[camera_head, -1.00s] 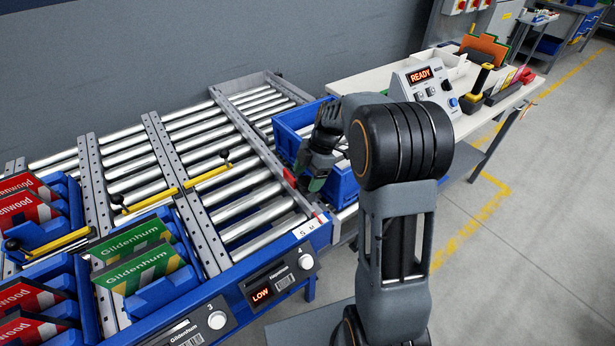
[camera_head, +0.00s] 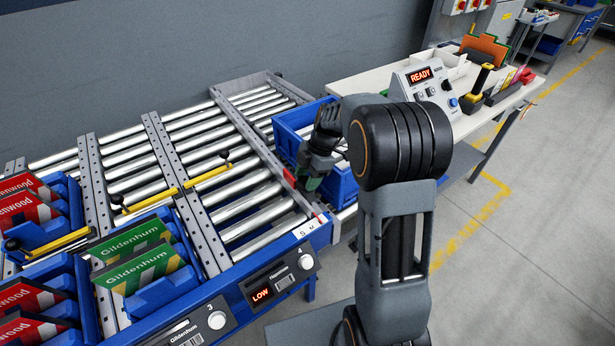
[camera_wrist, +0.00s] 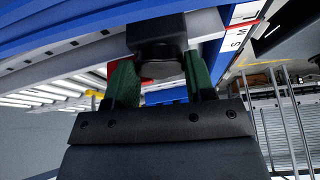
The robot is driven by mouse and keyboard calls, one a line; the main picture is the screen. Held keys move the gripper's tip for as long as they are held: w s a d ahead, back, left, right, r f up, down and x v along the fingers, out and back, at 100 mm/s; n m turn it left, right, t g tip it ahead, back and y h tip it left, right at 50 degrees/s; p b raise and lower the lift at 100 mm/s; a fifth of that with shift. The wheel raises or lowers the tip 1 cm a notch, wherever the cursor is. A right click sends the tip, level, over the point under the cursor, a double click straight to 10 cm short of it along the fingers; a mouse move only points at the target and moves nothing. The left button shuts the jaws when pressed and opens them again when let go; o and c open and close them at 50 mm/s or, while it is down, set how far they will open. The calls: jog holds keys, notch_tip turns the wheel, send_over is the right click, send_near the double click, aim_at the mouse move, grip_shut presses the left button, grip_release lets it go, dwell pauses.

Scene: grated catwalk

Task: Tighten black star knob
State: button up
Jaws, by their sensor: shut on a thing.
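The black knob (camera_wrist: 158,35) shows in the wrist view at the top middle, beside a blue edge and grey rail. Its star shape cannot be made out from here. My gripper (camera_wrist: 161,72) has green fingers on both sides of the knob and is shut on it. In the head view my gripper (camera_head: 305,180) points down at the right side rail of the roller lane, beside a small red part (camera_head: 289,177). The knob is hidden behind my gripper there.
Blue bins (camera_head: 292,124) stand close behind and right of my gripper. The roller lane (camera_head: 245,205) to the left is empty, with a yellow bar (camera_head: 207,178) across it. A white bench (camera_head: 375,80) with a READY box (camera_head: 428,82) stands at the back right.

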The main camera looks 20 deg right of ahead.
jog(key=m+b, duration=0.1)
jog(key=m+t+b, duration=0.1)
jog(key=m+b, duration=0.1)
jog(key=shift+s+f, duration=0.1)
jog(key=shift+f, duration=0.1)
jog(key=m+t+b, duration=0.1)
jog(key=m+b, duration=0.2)
jog(key=m, duration=0.1)
jog(key=shift+s+t, duration=0.15)
jog(key=shift+t, duration=0.25)
jog(key=m+t+h+b, duration=0.1)
jog(key=m, duration=0.2)
jog(key=shift+s+r+m, duration=0.1)
jog(key=shift+r+m, duration=0.05)
jog(key=shift+m, duration=0.25)
jog(key=shift+a+m+t+h, duration=0.1)
jog(key=shift+m+t+h, duration=0.35)
jog(key=shift+m, duration=0.95)
jog(key=o, duration=0.9)
